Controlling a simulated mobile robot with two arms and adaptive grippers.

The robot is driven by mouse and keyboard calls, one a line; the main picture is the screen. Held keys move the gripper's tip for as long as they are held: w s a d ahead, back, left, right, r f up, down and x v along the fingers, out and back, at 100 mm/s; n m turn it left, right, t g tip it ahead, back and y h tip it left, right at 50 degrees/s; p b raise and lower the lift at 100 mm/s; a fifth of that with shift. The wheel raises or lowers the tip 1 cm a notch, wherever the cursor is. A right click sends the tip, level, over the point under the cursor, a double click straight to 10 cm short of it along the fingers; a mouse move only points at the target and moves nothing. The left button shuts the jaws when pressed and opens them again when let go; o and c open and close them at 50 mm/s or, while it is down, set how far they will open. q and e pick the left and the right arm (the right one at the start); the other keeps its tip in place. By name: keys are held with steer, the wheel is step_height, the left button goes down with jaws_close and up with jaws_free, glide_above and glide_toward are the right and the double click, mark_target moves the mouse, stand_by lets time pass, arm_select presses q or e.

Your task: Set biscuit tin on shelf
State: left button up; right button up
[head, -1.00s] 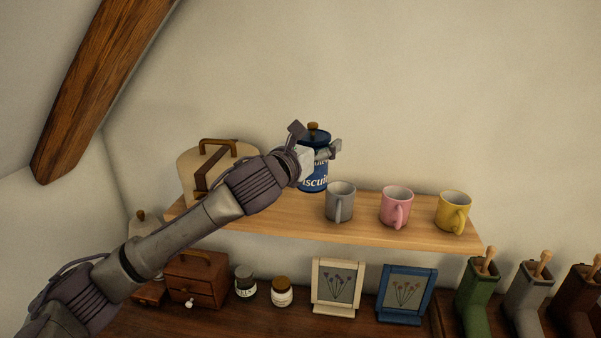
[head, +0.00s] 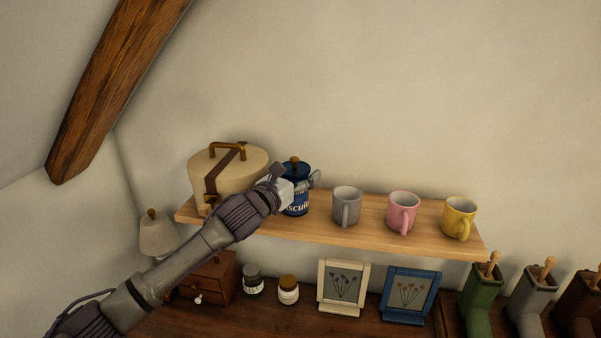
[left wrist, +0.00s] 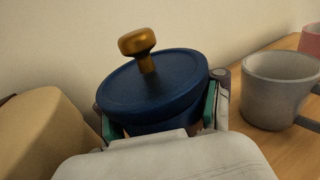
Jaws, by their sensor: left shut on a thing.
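The biscuit tin (head: 298,203) is dark blue with white lettering and a lid with a brown-gold knob. It is at the wooden shelf (head: 300,229), between a round cream box and a grey mug. My left gripper (head: 293,184) is shut on it, with a finger on each side below the lid, as the left wrist view shows on the tin's lid (left wrist: 152,88). The tin's base looks to be at the shelf board, but I cannot tell whether it touches. My right gripper is not in view.
The cream box (head: 215,172) stands close on the left. The grey mug (head: 346,204), pink mug (head: 403,212) and yellow mug (head: 459,217) stand to the right. Below are jars, two picture frames (head: 341,285) and boots (head: 483,300). A wooden beam (head: 110,90) slopes at upper left.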

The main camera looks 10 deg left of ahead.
arm_select(q)
steer(key=o, duration=1)
steer(key=shift+f, duration=0.1)
steer(key=shift+r, duration=0.2)
steer(key=b+v, duration=0.3)
steer(key=v, duration=0.9)
steer(key=shift+s+f, duration=0.1)
steer(key=shift+f, duration=0.1)
